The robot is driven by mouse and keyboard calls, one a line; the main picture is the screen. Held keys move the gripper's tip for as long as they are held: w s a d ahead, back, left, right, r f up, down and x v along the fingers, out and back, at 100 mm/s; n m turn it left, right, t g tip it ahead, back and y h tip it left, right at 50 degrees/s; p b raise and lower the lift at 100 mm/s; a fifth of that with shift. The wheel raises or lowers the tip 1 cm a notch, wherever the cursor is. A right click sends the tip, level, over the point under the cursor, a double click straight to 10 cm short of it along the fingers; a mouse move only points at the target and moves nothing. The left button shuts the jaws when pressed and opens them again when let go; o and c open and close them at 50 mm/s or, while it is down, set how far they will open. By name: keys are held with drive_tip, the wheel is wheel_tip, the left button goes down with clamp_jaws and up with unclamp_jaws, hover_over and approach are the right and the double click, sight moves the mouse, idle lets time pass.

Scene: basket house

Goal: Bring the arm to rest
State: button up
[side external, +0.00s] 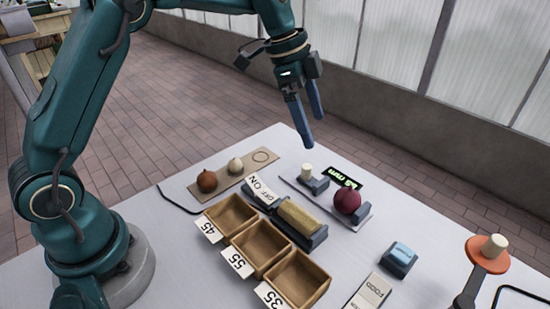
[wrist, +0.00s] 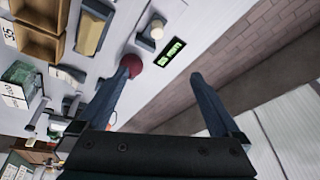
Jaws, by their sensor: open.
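My gripper (side external: 306,126) hangs above the far edge of the white table (side external: 164,219), its two blue fingers apart with nothing between them. The wrist view also shows my gripper (wrist: 166,82) open and empty, tilted over the table edge and the brick floor. A dark red onion (side external: 347,201) sits on the measuring device on the table, below and right of the fingers. In the wrist view the red onion (wrist: 132,64) shows past the left fingertip, apart from the fingers as far as I can tell.
Three wooden bins (side external: 262,246) labelled 45, 55 and 35 stand near the front. A brown onion (side external: 207,181) and a pale bulb (side external: 235,166) rest on a cardboard strip. A green display (side external: 342,178), a roller device (side external: 298,217) and a blue button (side external: 401,254) stand nearby. A wall (side external: 400,134) runs behind.

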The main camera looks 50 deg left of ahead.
drive_tip(key=s+r+n+t+y, duration=0.1)
drive_tip(key=s+r+n+t, duration=0.2)
drive_tip(key=s+r, duration=0.75)
drive_tip(key=s+a+f+n+y, duration=0.2)
drive_tip(key=s+f+n, duration=0.6)
drive_tip(key=s, duration=0.5)
drive_tip(key=shift+a+n, duration=0.6)
